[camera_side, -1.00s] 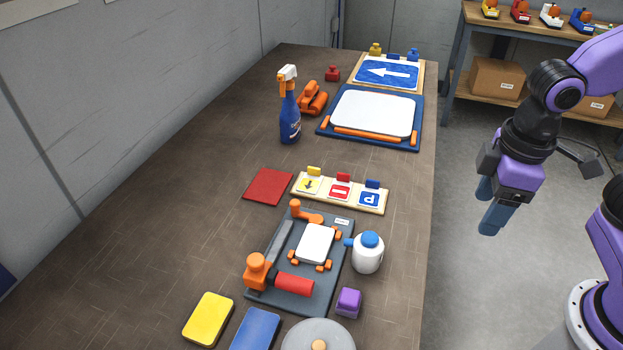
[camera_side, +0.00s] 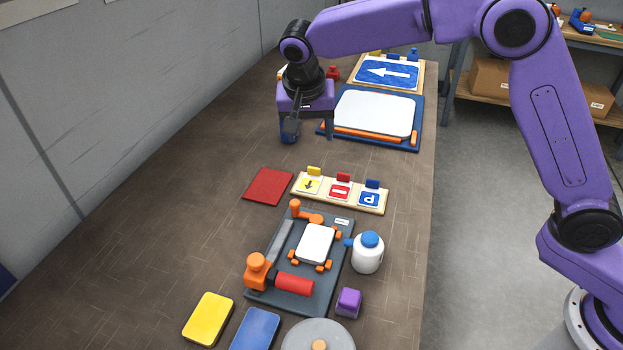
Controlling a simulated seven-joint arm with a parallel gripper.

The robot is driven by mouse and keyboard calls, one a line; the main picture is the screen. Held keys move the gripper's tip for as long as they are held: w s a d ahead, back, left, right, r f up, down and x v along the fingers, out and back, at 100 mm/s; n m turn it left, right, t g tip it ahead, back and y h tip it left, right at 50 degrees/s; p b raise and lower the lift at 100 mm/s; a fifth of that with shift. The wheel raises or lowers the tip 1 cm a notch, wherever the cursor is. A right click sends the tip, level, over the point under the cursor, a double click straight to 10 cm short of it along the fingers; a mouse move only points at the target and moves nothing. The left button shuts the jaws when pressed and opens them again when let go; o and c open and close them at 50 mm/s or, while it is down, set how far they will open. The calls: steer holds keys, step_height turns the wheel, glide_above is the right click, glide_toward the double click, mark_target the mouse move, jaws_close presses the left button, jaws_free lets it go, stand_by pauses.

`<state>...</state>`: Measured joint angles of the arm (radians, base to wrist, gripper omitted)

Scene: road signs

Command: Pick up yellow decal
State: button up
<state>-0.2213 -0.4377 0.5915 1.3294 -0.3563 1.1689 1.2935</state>
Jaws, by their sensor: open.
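The yellow decal (camera_side: 310,185) with a black arrow lies at the left end of a light wooden strip (camera_side: 356,201). A small yellow tab (camera_side: 314,171) stands at its back edge. Beside it on the strip are a red decal (camera_side: 340,191) and a blue decal (camera_side: 368,199). My gripper (camera_side: 310,135) is open and empty, pointing down over the table behind the strip, apart from the decal. It hides most of the blue spray bottle and the orange tool behind it.
A red pad (camera_side: 268,186) lies left of the strip. A blue-framed white panel (camera_side: 375,113) lies behind. The table's left side is clear.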

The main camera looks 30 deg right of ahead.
steer(key=w+f+m, duration=0.1)
steer(key=w+m, duration=0.2)
steer(key=w, duration=0.1)
glide_above(314, 168)
steer(key=s+a, duration=0.2)
steer(key=a, duration=0.1)
steer(key=shift+h, duration=0.4)
steer(key=f, duration=1.1)
steer(key=shift+w+d+f, duration=0.2)
steer(key=shift+f, duration=0.1)
steer(key=shift+d+x, duration=0.15)
steer(key=shift+x, duration=1.15)
steer(key=shift+d+x, duration=0.2)
steer(key=shift+x, duration=1.1)
steer(key=shift+s+r, duration=0.1)
steer(key=c, duration=1.1)
